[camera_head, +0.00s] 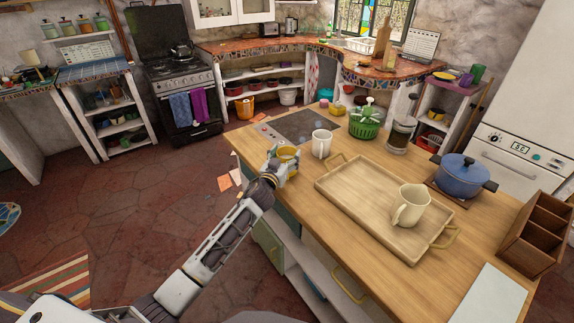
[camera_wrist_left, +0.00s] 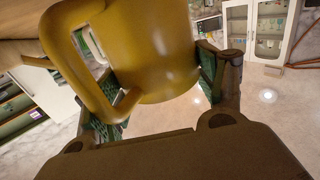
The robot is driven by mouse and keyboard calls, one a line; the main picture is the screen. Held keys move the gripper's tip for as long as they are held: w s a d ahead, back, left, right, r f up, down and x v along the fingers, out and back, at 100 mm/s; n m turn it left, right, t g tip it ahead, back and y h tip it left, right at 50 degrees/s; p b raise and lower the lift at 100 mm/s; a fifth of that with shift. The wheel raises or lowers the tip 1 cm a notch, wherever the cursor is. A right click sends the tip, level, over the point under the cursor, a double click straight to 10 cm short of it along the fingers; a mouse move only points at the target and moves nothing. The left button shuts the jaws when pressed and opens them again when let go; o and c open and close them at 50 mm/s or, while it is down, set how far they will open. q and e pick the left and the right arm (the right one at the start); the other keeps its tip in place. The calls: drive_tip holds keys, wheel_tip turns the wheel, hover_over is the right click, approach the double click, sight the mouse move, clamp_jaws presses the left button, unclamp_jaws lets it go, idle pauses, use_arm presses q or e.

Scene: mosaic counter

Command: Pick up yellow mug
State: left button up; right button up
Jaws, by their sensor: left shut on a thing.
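The yellow mug (camera_head: 288,155) is at the left edge of the wooden counter in the head view, partly hidden by my gripper. In the left wrist view the yellow mug (camera_wrist_left: 150,50) fills the upper middle, with its handle toward the left. My left gripper (camera_head: 279,168) is shut on the yellow mug, with one finger on each side of it. The wrist view shows the fingers of the left gripper (camera_wrist_left: 165,90) against the mug's sides. I cannot tell whether the mug touches the counter. My right gripper is not in view.
A white mug (camera_head: 321,144) stands just right of the yellow mug.

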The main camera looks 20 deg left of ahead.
use_arm(q)
drive_tip(key=shift+r, duration=0.1)
wheel_tip(320, 180, up, 10)
drive_tip(key=shift+p, duration=0.4)
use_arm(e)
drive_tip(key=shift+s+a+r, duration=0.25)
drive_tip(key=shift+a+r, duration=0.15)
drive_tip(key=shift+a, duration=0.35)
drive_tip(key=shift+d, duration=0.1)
